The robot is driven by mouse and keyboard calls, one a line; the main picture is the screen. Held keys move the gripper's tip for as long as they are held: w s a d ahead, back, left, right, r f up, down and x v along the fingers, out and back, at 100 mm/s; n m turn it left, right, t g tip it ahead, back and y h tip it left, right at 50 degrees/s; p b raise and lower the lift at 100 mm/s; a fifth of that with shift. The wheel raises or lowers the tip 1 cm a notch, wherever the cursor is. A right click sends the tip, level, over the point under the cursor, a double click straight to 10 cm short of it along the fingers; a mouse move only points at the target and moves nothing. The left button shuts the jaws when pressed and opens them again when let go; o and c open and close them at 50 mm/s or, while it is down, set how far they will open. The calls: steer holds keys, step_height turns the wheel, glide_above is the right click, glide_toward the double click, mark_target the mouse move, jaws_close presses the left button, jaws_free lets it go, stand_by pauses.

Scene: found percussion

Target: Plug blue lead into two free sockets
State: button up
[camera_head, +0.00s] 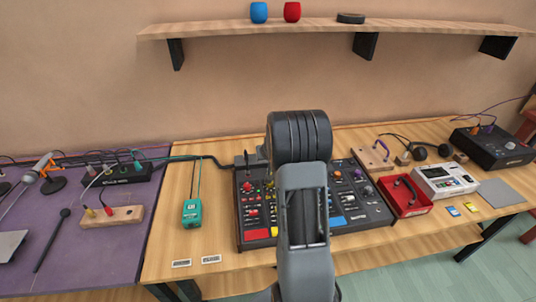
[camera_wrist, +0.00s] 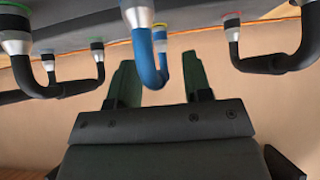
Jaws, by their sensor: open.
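The blue lead (camera_wrist: 148,62) shows in the wrist view as a U-shaped bend with metal plug ends, hanging from the top edge of the picture. My gripper (camera_wrist: 158,78) is open, with one dark finger on each side of the blue bend. I cannot tell whether either finger touches it. In the head view a dark panel (camera_head: 350,226) with many coloured knobs stands on the bench. My arm covers its middle and hides my fingers there, and I cannot pick out the blue lead or any free socket.
Dark leads with red (camera_wrist: 235,30) and green bands hang on both sides of my fingers in the wrist view. On the bench are a green box (camera_head: 192,212) at left and a red tray (camera_head: 415,207) at right. A wooden shelf (camera_head: 220,30) runs above.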

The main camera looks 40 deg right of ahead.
steer(key=p+v, duration=0.5)
steer(key=v, duration=0.9)
steer(key=shift+p, duration=0.35)
steer(key=shift+d+f, duration=0.1)
